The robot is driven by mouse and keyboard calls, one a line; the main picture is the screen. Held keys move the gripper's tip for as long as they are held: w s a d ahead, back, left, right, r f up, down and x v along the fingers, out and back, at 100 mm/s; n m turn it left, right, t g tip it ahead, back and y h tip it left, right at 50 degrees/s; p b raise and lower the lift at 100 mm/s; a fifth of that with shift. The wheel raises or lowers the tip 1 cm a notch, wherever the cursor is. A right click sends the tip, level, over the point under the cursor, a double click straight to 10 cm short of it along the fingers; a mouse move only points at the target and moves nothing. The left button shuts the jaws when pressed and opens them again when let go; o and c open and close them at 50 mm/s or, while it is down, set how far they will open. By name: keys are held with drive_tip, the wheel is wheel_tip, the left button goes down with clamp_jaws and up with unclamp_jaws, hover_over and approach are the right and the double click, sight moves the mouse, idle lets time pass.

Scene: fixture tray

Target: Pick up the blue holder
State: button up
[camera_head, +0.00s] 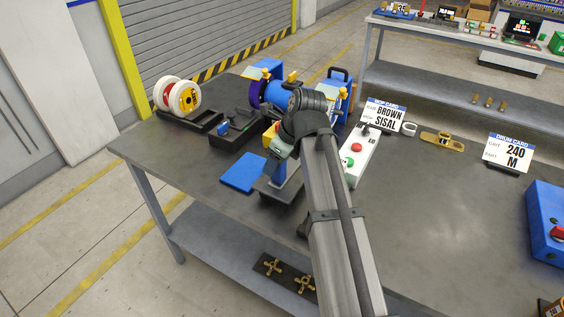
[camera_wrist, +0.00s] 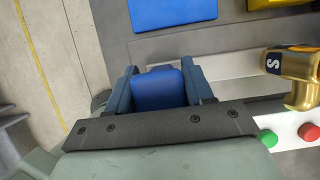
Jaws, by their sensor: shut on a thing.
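The blue holder (camera_wrist: 158,90) is a blue block between the two finger pads of my gripper (camera_wrist: 159,85) in the wrist view. The fingers touch it on both sides, and the dark gripper body hides its lower part. In the head view, my gripper (camera_head: 281,152) is over the middle of the table, and a blue piece, likely the holder (camera_head: 279,173), shows just below it. My arm hides part of this area, so I cannot tell whether the holder touches the surface below.
A flat blue pad (camera_head: 242,173) lies left of the gripper, and it also shows in the wrist view (camera_wrist: 172,12). A white button box (camera_head: 360,158) stands to the right. Spools (camera_head: 177,96), a black tray (camera_head: 233,129) and a blue-drum machine (camera_head: 277,93) are behind.

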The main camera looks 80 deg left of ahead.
drive_tip(key=shift+r, duration=0.5)
drive_tip(key=shift+c, duration=0.5)
wheel_tip(320, 180, up, 9)
